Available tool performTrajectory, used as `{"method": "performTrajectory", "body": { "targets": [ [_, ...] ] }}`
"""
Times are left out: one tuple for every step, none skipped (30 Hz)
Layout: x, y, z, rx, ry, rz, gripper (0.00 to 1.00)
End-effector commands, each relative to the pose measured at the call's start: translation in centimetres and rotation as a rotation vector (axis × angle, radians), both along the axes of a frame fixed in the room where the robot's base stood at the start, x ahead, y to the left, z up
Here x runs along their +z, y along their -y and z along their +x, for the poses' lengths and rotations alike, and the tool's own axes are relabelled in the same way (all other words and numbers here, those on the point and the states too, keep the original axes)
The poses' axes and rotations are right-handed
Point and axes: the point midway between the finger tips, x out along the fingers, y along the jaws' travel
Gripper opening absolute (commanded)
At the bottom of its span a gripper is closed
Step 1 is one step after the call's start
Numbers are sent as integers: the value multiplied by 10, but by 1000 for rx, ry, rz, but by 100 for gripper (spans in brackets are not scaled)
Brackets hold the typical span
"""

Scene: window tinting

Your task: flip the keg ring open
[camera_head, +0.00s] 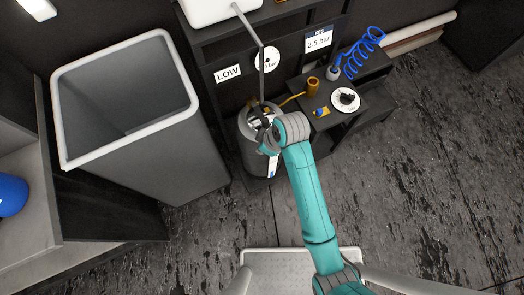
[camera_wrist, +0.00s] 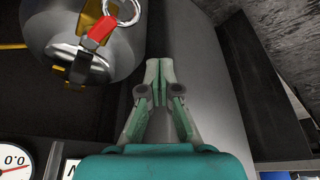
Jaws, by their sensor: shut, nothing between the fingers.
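The keg is a metallic grey cylinder standing in front of the dark cabinet in the head view (camera_head: 251,161). Its rounded top shows at the upper left of the wrist view (camera_wrist: 48,22). A chrome ring (camera_wrist: 138,13) is at the top edge there, next to a red piece (camera_wrist: 100,32) and yellow and dark fittings. Whether the ring lies flat or stands up is unclear. My gripper (camera_wrist: 158,64) is shut and empty, beside the keg and apart from the ring, which is to its upper left. In the head view my wrist partly hides the keg top.
A large grey bin (camera_head: 150,150) with a white rim stands left of the keg. On the right are a brass cylinder (camera_head: 313,86), a dial (camera_head: 345,99) and a coiled blue hose (camera_head: 364,52). LOW (camera_head: 227,73) and 2.5 bar (camera_head: 318,40) signs are behind. Floor at right is open.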

Motion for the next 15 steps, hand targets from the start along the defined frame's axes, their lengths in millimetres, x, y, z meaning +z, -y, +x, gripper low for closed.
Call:
{"method": "performTrajectory", "body": {
  "targets": [
    [12, 3, 2, -1, 4, 2, 0],
    [17, 5, 2, -1, 4, 2, 0],
    [24, 8, 3, -1, 3, 3, 0],
    [29, 9, 3, 0, 4, 3, 0],
    [33, 10, 3, 1, 3, 3, 0],
    [39, 12, 3, 0, 4, 3, 0],
    [43, 14, 4, 0, 4, 3, 0],
    [46, 15, 4, 0, 4, 3, 0],
    [50, 16, 4, 1, 3, 3, 0],
    [52, 17, 4, 1, 2, 2, 0],
    [54, 18, 4, 1, 2, 3, 0],
    [57, 18, 4, 1, 2, 2, 0],
    [58, 19, 4, 2, 3, 2, 0],
    [59, 19, 4, 2, 3, 2, 0],
    [60, 19, 4, 2, 2, 2, 0]
  ]
}}
